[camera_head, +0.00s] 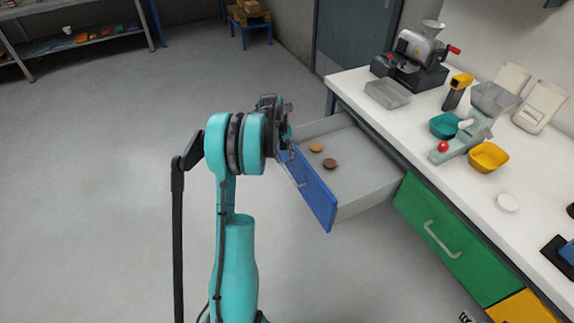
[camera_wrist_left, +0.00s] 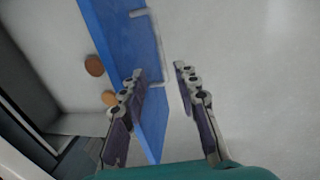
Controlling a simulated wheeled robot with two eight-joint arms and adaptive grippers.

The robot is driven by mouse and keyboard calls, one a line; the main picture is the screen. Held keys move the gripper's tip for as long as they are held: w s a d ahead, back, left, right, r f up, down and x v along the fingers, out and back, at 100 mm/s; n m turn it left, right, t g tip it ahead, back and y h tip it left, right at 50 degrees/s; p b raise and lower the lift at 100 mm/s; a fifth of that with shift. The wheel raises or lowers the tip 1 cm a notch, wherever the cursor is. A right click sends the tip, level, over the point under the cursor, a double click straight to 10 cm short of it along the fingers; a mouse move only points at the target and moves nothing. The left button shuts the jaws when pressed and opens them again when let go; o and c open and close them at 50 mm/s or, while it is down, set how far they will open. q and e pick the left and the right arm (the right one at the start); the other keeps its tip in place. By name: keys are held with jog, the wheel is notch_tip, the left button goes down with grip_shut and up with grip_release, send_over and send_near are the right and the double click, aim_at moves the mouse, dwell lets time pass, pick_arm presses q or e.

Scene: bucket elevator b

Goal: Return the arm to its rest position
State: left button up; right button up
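I cannot tell whether a finger touches the drawer. My teal left arm stands upright in the head view.
Two round pieces, one tan (camera_head: 316,147) and one brown (camera_head: 330,163), lie in the open drawer. A green drawer (camera_head: 445,238) is shut. Floor at left is clear.

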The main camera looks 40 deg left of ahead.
pick_arm(q)
jog(key=shift+s+r, duration=0.2)
jog(key=shift+r, duration=1)
jog(key=s+d+r+m+t+y, duration=0.1)
jog(key=s+d+r+m, duration=0.2)
jog(key=d+r, duration=0.55)
jog(key=s+d+r+m+t, duration=0.1)
jog(key=s+d+r+m, duration=0.3)
jog(key=d, duration=0.8)
jog(key=s+d+m+t, duration=0.3)
jog(key=s+d+m, duration=0.3)
jog(key=s+d, duration=0.7)
jog(key=shift+s+d+f+m, duration=0.2)
jog(key=shift+d+f+m, duration=0.1)
jog(key=shift+d+f, duration=0.2)
